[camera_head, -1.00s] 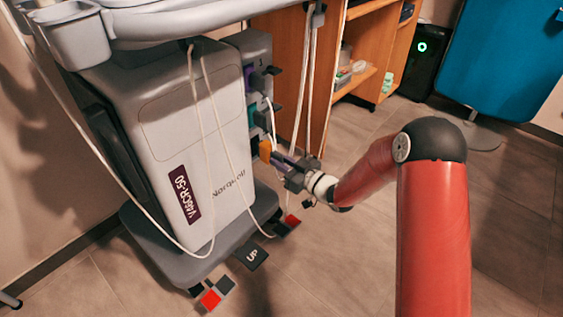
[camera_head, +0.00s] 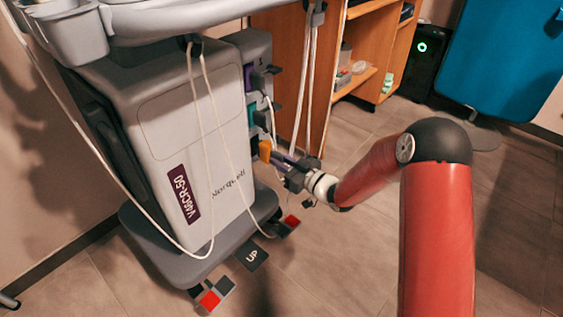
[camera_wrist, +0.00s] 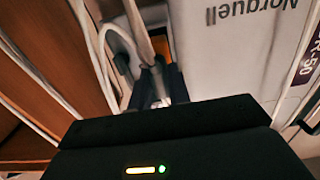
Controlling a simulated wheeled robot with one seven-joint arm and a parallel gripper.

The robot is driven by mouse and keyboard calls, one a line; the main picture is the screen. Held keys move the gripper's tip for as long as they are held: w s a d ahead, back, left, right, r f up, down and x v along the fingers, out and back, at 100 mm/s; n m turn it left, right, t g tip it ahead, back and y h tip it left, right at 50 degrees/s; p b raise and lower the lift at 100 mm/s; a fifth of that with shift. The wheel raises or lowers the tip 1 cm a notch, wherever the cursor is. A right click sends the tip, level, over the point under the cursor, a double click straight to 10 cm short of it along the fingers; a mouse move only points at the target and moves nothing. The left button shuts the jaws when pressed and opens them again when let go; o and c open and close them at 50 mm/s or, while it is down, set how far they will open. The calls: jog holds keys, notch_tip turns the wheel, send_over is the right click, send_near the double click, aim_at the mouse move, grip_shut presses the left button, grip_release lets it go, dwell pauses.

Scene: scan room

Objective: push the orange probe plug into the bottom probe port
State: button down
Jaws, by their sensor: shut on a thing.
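The orange probe plug (camera_head: 265,150) is at the tips of my gripper (camera_head: 278,158), low beside the grey port panel (camera_head: 256,50) on the machine's right side. My gripper is shut on the plug and reaches in from the right. Purple and teal parts with dark plugs (camera_head: 262,82) show higher on the panel.
White cables (camera_head: 302,90) hang close beside the panel and past my gripper; others cross the machine's front (camera_head: 212,110). A wooden shelf unit (camera_head: 330,75) stands behind. The wheeled base (camera_head: 170,250) sticks out below. Floor at right is clear apart from my arm.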

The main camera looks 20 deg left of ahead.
aim_at(266, 152)
jog(key=shift+x, duration=3)
dwell(4.6)
jog(key=shift+w+f, duration=0.1)
dwell(0.3)
